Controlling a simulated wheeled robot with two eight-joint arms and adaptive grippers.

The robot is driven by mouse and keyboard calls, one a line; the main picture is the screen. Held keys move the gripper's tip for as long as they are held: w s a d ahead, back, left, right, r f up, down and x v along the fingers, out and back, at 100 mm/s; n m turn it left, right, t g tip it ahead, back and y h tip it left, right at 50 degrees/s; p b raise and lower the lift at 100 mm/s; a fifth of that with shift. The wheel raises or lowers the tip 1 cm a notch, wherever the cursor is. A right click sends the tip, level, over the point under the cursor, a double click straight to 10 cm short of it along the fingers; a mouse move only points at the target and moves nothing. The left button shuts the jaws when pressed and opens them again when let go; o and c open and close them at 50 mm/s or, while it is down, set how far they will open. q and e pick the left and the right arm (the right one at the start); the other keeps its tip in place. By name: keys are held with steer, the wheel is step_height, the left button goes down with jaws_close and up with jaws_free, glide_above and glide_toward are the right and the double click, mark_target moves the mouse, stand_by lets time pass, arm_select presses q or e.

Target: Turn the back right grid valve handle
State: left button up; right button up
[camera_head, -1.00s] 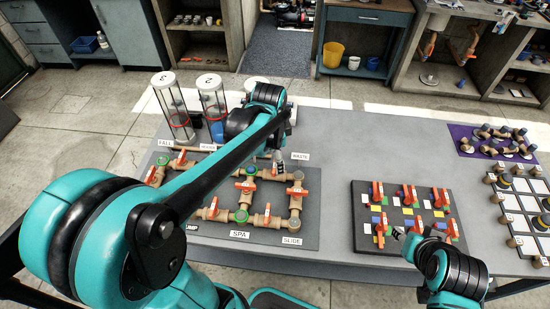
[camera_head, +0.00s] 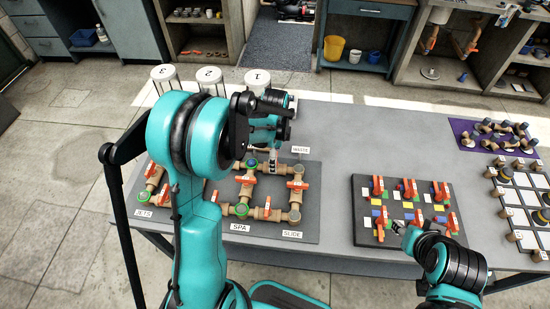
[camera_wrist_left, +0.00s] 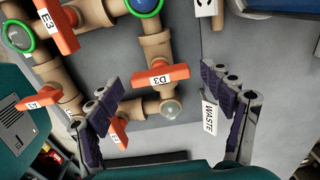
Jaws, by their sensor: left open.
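The pipe grid (camera_head: 268,213) of brown pipes with orange handles lies on a dark board at the table's middle. In the left wrist view, the orange handle marked D3 (camera_wrist_left: 161,75) sits on the back pipe beside the grey-capped corner. In the head view my left gripper hides it. My left gripper (camera_head: 273,158) is over the grid's back right; in the wrist view its open fingers (camera_wrist_left: 162,72) stand on either side of D3, apart from it. My right gripper (camera_head: 398,228) is at the front edge of the six-handle board; its jaw state is unclear.
The WASTE sign (camera_head: 301,150) stands just behind the grid's corner, near a left fingertip. Clear cylinders (camera_head: 211,77) stand at the back. A black board (camera_head: 360,238) with several orange handles lies to the right. Bare table (camera_head: 350,135) lies between.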

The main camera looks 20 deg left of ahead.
arm_select(q)
steer(key=c, duration=1.2)
steer(key=shift+o, duration=0.2)
steer(key=shift+f+n, duration=0.1)
steer(key=shift+n, duration=0.3)
steer(key=n, duration=0.3)
steer(key=shift+n+b, duration=0.35)
steer(key=shift+n, duration=0.05)
steer(key=n, duration=0.4)
steer(key=shift+n+b, duration=0.3)
steer(key=n, duration=0.8)
steer(key=shift+n+b, duration=0.3)
